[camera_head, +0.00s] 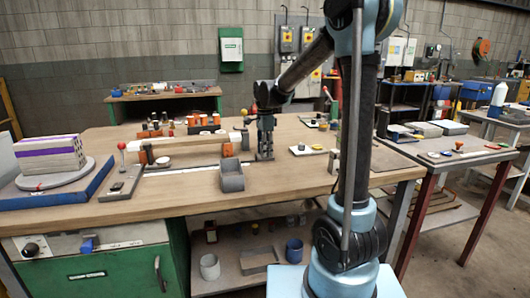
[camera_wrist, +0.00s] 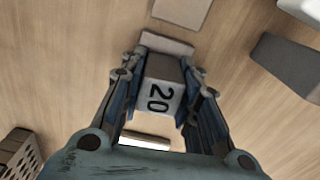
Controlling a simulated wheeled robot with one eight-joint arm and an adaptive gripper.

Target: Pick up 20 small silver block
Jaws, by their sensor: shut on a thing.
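The small silver block (camera_wrist: 160,93), marked with a black "20", sits between the two fingers of my gripper (camera_wrist: 162,75) in the wrist view. The fingers are shut on its sides, and its numbered face is turned to the camera. The block is too small to make out there. I cannot tell whether it touches the table.
A long pale beam (camera_head: 185,139) with orange blocks is to the left. A small white plate (camera_head: 307,150) lies to the right. The table's front right is clear.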

